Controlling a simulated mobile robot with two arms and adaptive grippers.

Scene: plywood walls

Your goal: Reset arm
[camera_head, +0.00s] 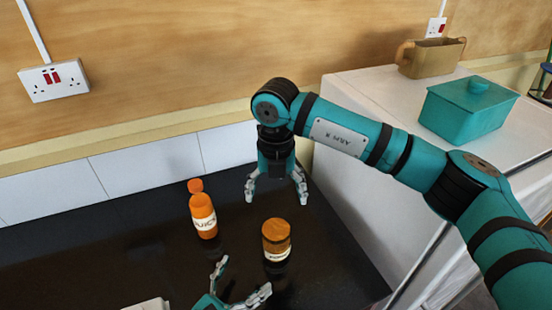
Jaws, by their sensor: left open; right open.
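My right arm reaches in from the right and bends down at its wrist over the dark counter. My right gripper (276,190) points down with its fingers spread, open and empty, behind an amber jar (276,236). My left gripper (243,282) is at the bottom edge, its fingers spread open and empty, in front of and left of the jar. Most of my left arm is out of the picture. Neither gripper holds anything.
An orange juice bottle (203,215) stands upright on the dark counter (110,245), left of the jar. A white object (148,304) is cut off at the bottom edge. A white cabinet (350,185) at right bears a teal lidded box (468,108) and a brown pot (431,57).

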